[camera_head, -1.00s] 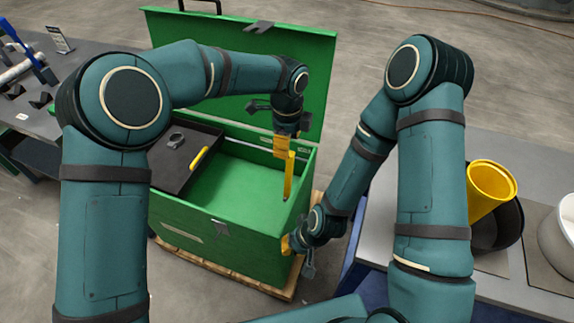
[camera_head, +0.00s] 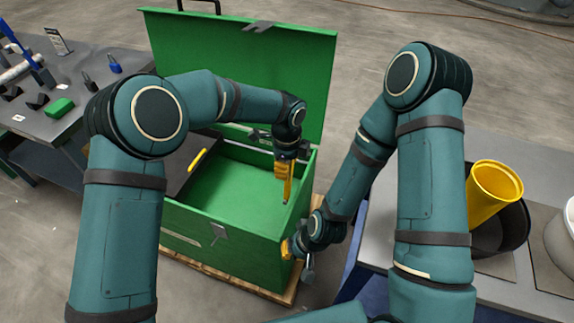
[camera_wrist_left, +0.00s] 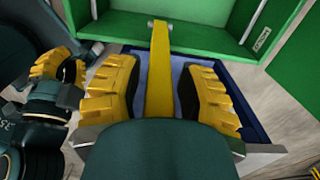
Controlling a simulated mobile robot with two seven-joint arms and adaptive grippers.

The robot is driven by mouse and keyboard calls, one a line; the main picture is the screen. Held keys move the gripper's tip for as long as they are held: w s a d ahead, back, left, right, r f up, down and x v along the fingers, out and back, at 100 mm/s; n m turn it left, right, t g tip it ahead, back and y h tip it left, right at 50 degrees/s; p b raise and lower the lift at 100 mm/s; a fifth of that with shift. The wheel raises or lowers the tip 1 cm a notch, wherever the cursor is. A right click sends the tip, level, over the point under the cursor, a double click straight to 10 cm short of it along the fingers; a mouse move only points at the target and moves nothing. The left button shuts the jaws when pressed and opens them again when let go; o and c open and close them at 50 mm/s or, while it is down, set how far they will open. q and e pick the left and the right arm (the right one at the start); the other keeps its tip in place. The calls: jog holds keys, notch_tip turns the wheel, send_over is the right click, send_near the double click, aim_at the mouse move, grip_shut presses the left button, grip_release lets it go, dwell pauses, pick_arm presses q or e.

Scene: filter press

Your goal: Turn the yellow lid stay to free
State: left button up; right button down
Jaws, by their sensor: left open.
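The yellow lid stay (camera_head: 287,192) is a flat bar by the right end of the green box (camera_head: 245,238), whose lid (camera_head: 245,75) stands open. In the left wrist view the stay (camera_wrist_left: 160,70) runs between the fingers of my left gripper (camera_wrist_left: 160,95), with a gap on each side. This gripper is open, reaches down around the bar and does not grip it. In the head view it covers the stay's upper part. My right gripper (camera_head: 291,247) is low at the box's front right corner, apart from the stay. Its finger gap is unclear.
A dark tray (camera_head: 180,158) with a yellow handle sits in the box's left part. The right table (camera_head: 505,265) holds a yellow cup (camera_head: 492,190) in a black container. The left bench (camera_head: 50,125) carries small parts. The box floor (camera_head: 235,185) is clear.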

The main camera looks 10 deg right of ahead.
pick_arm(q)
grip_shut()
jog(key=shift+a, duration=0.1)
jog(key=w+a+f+g+h, duration=0.3)
jog(key=w+a+g+h, duration=0.1)
jog(key=w+a+h, duration=0.1)
jog(key=shift+a+h, duration=0.5)
jog(key=shift+a, duration=0.75)
jog(key=shift+f, duration=0.1)
